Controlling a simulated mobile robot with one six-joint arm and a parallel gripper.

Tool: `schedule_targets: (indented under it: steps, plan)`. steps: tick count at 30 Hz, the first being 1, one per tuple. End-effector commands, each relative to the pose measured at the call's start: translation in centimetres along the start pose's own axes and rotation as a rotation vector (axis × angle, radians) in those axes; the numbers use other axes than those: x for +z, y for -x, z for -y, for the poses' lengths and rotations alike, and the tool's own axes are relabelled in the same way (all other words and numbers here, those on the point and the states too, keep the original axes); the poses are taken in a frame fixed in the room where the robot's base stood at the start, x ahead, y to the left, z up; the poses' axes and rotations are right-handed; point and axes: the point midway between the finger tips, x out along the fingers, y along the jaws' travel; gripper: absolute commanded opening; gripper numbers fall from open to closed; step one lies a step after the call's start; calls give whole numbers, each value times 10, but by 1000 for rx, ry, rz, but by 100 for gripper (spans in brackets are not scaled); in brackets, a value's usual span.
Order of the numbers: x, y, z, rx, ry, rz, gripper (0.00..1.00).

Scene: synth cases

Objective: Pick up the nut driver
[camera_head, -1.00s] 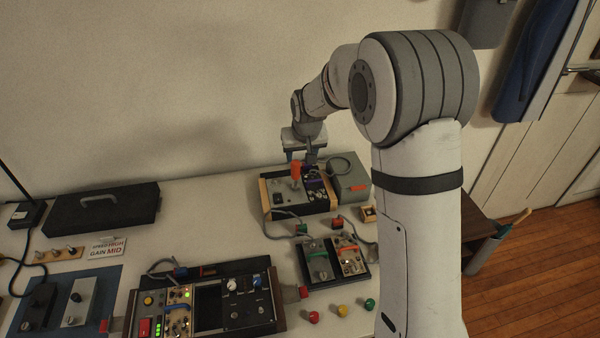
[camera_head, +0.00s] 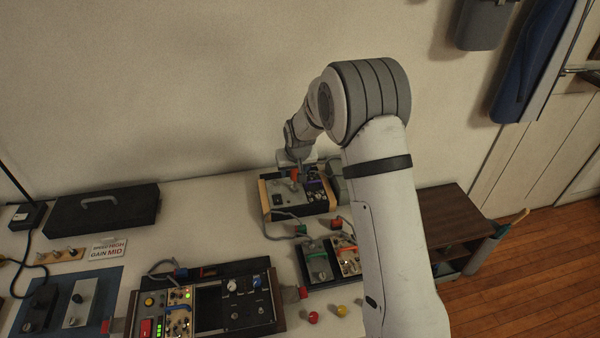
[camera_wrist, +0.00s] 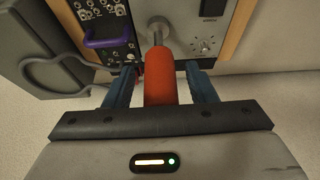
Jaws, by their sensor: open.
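The nut driver, with an orange-red handle (camera_head: 295,174), stands on the wood-sided rack unit (camera_head: 266,199) at the back of the table. In the wrist view its handle (camera_wrist: 159,75) lies between the two blue fingers, and its metal end (camera_wrist: 159,28) meets a light panel. My gripper (camera_wrist: 161,82) is open, one finger on each side of the handle, with gaps visible on both sides. In the head view my gripper (camera_head: 296,168) is at the driver's upper part, and its fingers are hard to make out.
A purple handle (camera_wrist: 108,37) and a grey cable (camera_wrist: 50,68) are close by on the left in the wrist view. A smaller module case (camera_head: 318,266) and a large console (camera_head: 205,305) stand nearer the front. A dark toolbox (camera_head: 103,210) lies at the left.

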Motion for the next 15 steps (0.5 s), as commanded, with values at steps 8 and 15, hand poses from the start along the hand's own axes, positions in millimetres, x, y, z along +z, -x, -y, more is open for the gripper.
schedule_targets:
  steps: [8,15]
  plan:
    - [0,0,1,0,1,0,33]
    - [0,0,1,0,1,0,13]
